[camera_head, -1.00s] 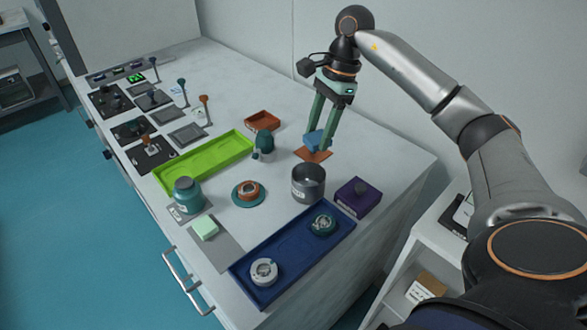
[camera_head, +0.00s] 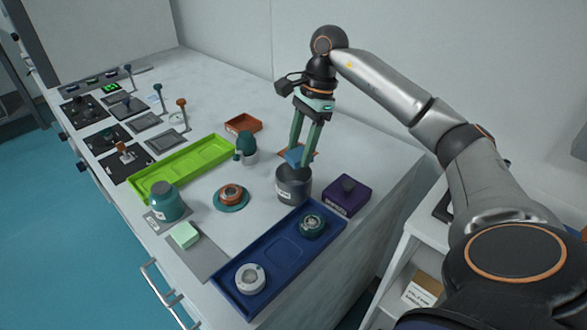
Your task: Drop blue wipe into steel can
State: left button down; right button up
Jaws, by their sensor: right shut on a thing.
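The blue wipe (camera_head: 294,156) is held between the fingertips of my right gripper (camera_head: 299,158), which is shut on it. The steel can (camera_head: 293,187) stands upright on the table with its open top up. The wipe and the fingertips are over the can's far rim, close to its opening. From this angle I cannot tell whether the wipe is inside the rim or just above it. Part of an orange-brown mat (camera_head: 283,152) shows behind the fingers. My left gripper is not in view.
A purple box (camera_head: 345,197) stands right of the can. A blue tray (camera_head: 265,262) with round parts lies in front. A teal bottle (camera_head: 246,150), a green tray (camera_head: 150,177) and a teal saucer (camera_head: 232,206) with a ring are to the left.

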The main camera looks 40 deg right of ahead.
jog(key=o, duration=1.3)
jog(key=shift+c, duration=0.2)
jog(key=shift+r, duration=0.15)
jog(key=v, duration=0.8)
jog(key=shift+p, duration=0.4)
jog(key=shift+p+v, duration=1.25)
jog(key=shift+v, duration=0.95)
